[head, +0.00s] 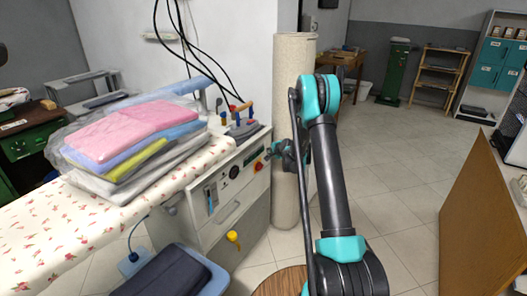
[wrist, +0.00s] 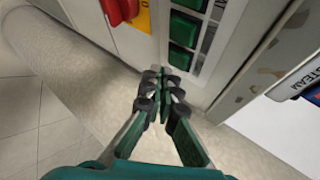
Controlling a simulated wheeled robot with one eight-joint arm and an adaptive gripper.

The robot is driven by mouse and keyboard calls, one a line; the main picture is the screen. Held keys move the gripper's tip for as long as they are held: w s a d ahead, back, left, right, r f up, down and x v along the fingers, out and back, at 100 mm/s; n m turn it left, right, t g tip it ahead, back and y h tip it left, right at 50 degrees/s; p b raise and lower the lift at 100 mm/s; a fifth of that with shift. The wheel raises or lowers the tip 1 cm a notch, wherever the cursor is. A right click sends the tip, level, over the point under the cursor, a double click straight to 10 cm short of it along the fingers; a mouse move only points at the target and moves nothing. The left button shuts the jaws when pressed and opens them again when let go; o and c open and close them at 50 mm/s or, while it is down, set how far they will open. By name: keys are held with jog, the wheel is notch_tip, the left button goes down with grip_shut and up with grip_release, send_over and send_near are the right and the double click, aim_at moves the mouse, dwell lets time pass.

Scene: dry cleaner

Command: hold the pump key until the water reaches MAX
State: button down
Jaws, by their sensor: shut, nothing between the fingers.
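Several dark green keys sit in a white-framed column on the machine's panel; the lowest key (wrist: 180,57) and the one above it (wrist: 186,28) show in the wrist view. I cannot read which is the pump key. My gripper (wrist: 160,85) is shut and empty, its fingertips just below the lowest key in the picture; whether they touch the panel I cannot tell. In the head view my gripper (head: 279,152) is at the right end of the control panel (head: 231,186). A narrow upright window (head: 211,198), possibly the water gauge, is on the panel's left; its level and MAX mark are too small to read.
A red knob (wrist: 121,8) on a yellow plate is left of the keys. A beige column (head: 286,205) stands close behind my gripper. Folded bagged clothes (head: 130,135) lie on the floral ironing board (head: 60,225). A brown panel (head: 480,220) stands right; open floor lies between.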

dwell(0.6)
jog(key=shift+w+a, duration=0.25)
jog(key=shift+a, duration=0.1)
jog(key=shift+w+a, duration=0.25)
jog(key=shift+a, duration=0.05)
dwell(1.3)
jog(key=shift+s+d, duration=0.5)
jog(key=shift+d, duration=0.15)
jog(key=s+d, duration=0.1)
jog(key=d, duration=0.1)
jog(key=s+d, duration=0.2)
dwell(0.6)
dwell(1.2)
